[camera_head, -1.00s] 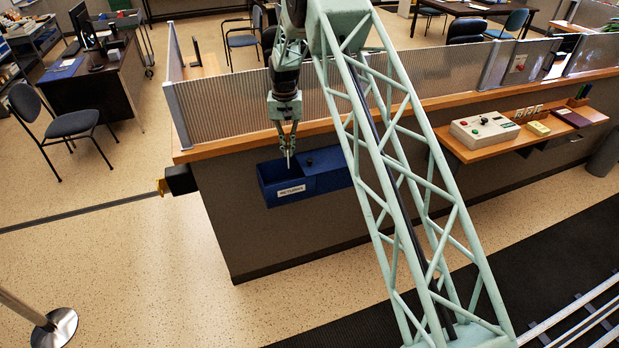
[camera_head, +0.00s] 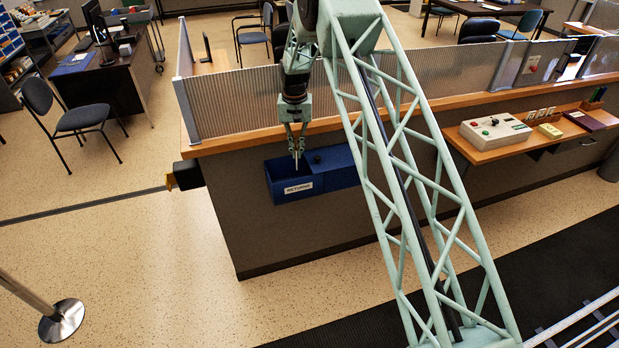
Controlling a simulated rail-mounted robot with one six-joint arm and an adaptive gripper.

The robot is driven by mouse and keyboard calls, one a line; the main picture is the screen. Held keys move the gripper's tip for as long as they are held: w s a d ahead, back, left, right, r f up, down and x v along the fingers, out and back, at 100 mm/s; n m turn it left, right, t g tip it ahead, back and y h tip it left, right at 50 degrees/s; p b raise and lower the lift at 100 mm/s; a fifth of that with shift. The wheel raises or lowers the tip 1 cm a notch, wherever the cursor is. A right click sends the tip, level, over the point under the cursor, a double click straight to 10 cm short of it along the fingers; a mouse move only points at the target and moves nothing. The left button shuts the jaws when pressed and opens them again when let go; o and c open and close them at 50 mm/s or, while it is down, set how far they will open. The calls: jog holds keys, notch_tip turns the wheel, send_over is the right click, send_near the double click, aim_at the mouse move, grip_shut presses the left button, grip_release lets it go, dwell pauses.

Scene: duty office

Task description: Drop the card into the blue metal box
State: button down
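The blue metal box (camera_head: 284,197) is fixed to the front of the counter, with a white "RETURNS" label on its face. Its left part is open at the top; its right part has a blue cover with a black knob. My gripper (camera_head: 297,151) points down over the open part. Its fingers are closed around a thin, pale sliver, seen edge-on, which looks like the card (camera_head: 297,163). The card's lower end is at the box opening. I cannot tell whether it is just above the rim or slightly inside.
A ribbed screen (camera_head: 240,103) stands along the counter top behind the gripper. A shelf (camera_head: 490,152) on the right holds a control box (camera_head: 495,130) and small items. A chair (camera_head: 75,120) and desk stand at the left. A metal post base (camera_head: 62,320) is at lower left.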

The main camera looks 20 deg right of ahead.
jog(key=shift+f+b, duration=0.3)
jog(key=shift+f, duration=1.55)
jog(key=c, duration=2.9)
grip_release()
jog(key=shift+o, duration=0.2)
jog(key=shift+r, duration=0.1)
notch_tip(320, 180, up, 11)
jog(key=shift+r, duration=0.4)
